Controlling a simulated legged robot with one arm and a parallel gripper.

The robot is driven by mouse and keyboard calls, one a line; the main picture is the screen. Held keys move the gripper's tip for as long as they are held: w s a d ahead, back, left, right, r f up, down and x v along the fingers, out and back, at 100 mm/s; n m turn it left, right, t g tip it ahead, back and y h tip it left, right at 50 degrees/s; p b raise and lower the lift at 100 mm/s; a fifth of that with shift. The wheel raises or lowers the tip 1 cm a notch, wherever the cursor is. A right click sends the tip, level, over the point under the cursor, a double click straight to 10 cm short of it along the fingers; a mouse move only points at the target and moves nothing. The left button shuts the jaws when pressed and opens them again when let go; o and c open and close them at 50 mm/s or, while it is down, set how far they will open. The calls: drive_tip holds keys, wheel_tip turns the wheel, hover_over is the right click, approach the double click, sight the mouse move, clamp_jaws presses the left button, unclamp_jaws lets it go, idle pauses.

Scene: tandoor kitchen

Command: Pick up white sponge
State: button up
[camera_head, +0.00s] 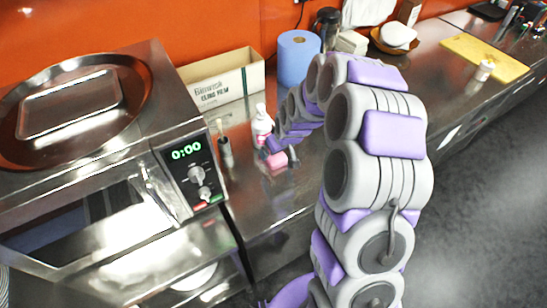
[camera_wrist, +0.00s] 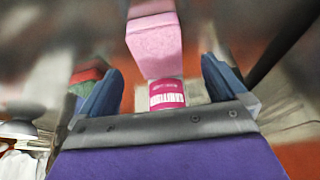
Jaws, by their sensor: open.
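I cannot make out a clearly white sponge in either view. A pink sponge-like block (camera_wrist: 155,45) shows in the wrist view, ahead of and between my fingers, apart from them. A pink block also shows in the head view (camera_head: 277,162) on the steel counter, just below my gripper (camera_head: 281,146). In the wrist view my gripper (camera_wrist: 161,68) is open, with nothing held between its blue fingers. My arm and gripper hide part of the counter around the block.
A white bottle with a pink label (camera_head: 262,125) stands right beside my gripper; its label shows in the wrist view (camera_wrist: 167,95). A dark cup (camera_head: 225,152) holding a stick, an oven (camera_head: 100,190), a cling film box (camera_head: 222,80) and a blue roll (camera_head: 298,57) stand nearby.

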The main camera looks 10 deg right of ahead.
sight(277, 161)
drive_tip(key=shift+w+a+f, duration=0.25)
drive_tip(key=shift+a+f, duration=0.1)
drive_tip(key=shift+f, duration=0.2)
drive_tip(key=f, duration=0.1)
drive_tip(key=w+f+b, duration=0.1)
drive_tip(key=f, duration=0.1)
drive_tip(key=w+d+f, duration=0.1)
drive_tip(key=shift+d+f+b, duration=0.1)
drive_tip(key=shift+f+b, duration=0.1)
drive_tip(key=shift+b, duration=0.1)
drive_tip(key=shift+s+a, duration=0.1)
drive_tip(key=shift+a, duration=0.65)
drive_tip(key=shift+c, duration=1.9)
drive_tip(key=shift+d, duration=0.4)
drive_tip(key=c, duration=0.4)
drive_tip(key=shift+d, duration=0.1)
drive_tip(key=c, duration=0.3)
drive_tip(key=shift+c, duration=0.3)
drive_tip(key=shift+a+r, duration=0.1)
drive_tip(key=shift+a, duration=0.2)
